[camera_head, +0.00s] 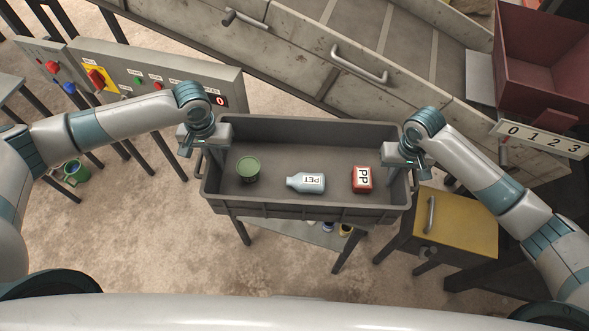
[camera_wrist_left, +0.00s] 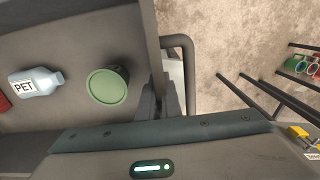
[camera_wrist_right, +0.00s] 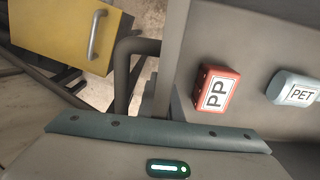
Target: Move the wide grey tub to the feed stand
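The wide grey tub (camera_head: 310,212) is in the middle of the head view, level, over a dark-legged stand (camera_head: 300,234). I cannot tell whether it rests there or hangs above. It holds a green can (camera_head: 248,170), a pale blue PET bottle (camera_head: 306,182) and a red PP container (camera_head: 362,179). My left gripper (camera_wrist_left: 163,100) is at the tub's left end wall, by its bar handle. My right gripper (camera_wrist_right: 157,98) is at the right end wall, by the other handle. Both point down with fingers close together, apparently shut on the wall; the fingertips are partly hidden.
A control panel (camera_head: 150,75) with switches stands at back left. A large grey machine with handles (camera_head: 330,60) fills the back. A dark red hopper (camera_head: 540,60) and a 0–3 scale (camera_head: 541,139) are at right. A yellow-topped cabinet (camera_head: 465,225) stands close right of the tub.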

